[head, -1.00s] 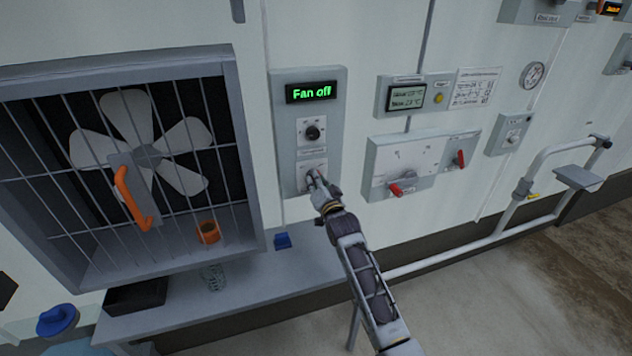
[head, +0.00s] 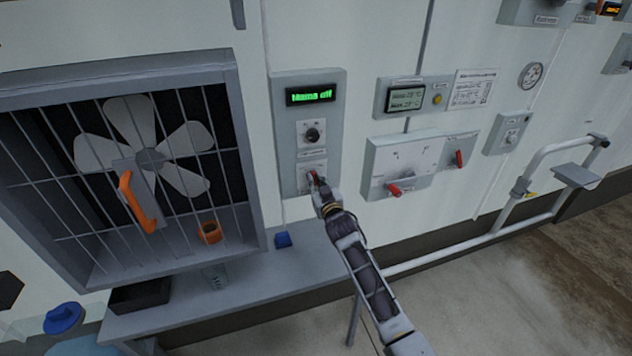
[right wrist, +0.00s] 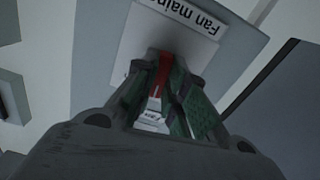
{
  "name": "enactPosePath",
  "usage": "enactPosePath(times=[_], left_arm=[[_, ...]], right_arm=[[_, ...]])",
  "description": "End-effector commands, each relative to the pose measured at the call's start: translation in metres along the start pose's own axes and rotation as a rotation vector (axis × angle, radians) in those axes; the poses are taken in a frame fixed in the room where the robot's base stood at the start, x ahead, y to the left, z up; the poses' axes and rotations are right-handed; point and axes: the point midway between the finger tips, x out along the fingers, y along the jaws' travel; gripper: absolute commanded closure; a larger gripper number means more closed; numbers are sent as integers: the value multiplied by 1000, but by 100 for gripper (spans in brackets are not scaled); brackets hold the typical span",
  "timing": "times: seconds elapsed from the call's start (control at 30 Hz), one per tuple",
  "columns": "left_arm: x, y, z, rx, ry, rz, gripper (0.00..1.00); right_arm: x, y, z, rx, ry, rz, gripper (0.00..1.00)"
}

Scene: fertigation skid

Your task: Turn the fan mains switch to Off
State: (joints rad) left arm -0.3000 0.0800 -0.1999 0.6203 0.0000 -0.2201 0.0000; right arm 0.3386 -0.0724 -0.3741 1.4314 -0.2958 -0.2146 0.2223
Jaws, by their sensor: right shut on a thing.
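The fan control panel (head: 307,130) is a grey box on the wall, right of the caged fan. Its display (head: 311,95) glows green and reads "Mains off". A black knob (head: 312,134) sits on the upper plate. The fan mains switch (right wrist: 162,76) has a red handle on the lower plate, under a label (right wrist: 185,16) reading "Fan main…" in the right wrist view. My right gripper (head: 314,181) is at this switch, and its fingers are closed around the red handle, partly hiding it. My left gripper is not in view.
Right of the panel is a box with red levers (head: 394,189). A white rail (head: 517,205) stands further right.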

Motion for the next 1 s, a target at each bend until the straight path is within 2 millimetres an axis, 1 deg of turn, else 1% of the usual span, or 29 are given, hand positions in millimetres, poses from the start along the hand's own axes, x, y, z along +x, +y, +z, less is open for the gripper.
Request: enactPosePath(times=[0.3, 0.6, 0.8, 1.0], left_arm=[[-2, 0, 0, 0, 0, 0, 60], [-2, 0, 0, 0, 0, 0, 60], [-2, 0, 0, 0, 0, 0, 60], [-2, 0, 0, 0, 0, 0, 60]], right_arm=[[0, 1, 0, -303, 0, 0, 100], [0, 0, 0, -542, 0, 0, 100], [0, 1, 0, -635, 0, 0, 100], [0, 0, 0, -674, 0, 0, 100]])
